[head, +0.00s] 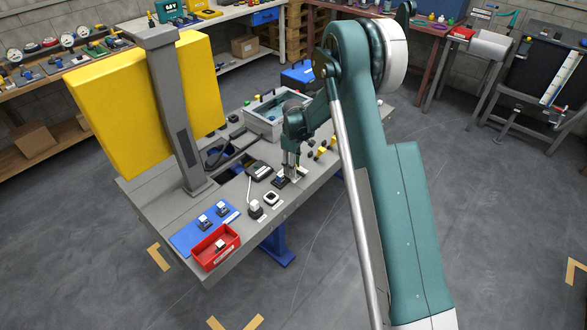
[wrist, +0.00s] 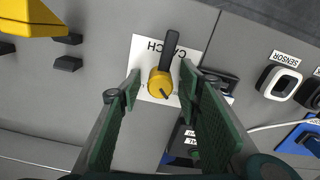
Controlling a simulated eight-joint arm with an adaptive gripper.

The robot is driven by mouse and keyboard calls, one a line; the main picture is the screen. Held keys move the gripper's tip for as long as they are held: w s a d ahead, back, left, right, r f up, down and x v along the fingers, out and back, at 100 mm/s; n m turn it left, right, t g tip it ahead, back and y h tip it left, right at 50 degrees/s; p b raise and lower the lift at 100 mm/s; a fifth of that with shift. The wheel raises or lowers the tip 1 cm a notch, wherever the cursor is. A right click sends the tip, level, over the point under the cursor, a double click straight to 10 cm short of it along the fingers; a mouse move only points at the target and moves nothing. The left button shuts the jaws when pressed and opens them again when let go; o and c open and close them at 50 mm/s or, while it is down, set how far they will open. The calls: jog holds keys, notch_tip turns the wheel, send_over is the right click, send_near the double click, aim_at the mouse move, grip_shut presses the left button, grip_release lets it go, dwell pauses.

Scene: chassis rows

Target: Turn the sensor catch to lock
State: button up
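The catch (wrist: 160,83) has a round yellow hub and a black lever, on a white plate lettered CATCH (wrist: 143,52). In the wrist view its lever points up and slightly right. My gripper (wrist: 160,72) is open, with one green finger on each side of the yellow hub; gaps show between hub and fingers. In the head view my gripper (head: 291,174) points down at the workbench, and the catch is too small and covered to make out there. A white-rimmed socket (wrist: 278,82) labelled SENSOR lies to the right in the wrist view.
A dark block (wrist: 180,140) is beside the right finger. A yellow part (wrist: 30,18) and black blocks lie at left. On the bench (head: 150,207) are a red bin (head: 208,259), a blue mat (head: 186,238) and a grey tray (head: 262,127). A yellow panel (head: 112,110) stands behind.

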jog(key=shift+f, duration=0.2)
jog(key=c, duration=0.9)
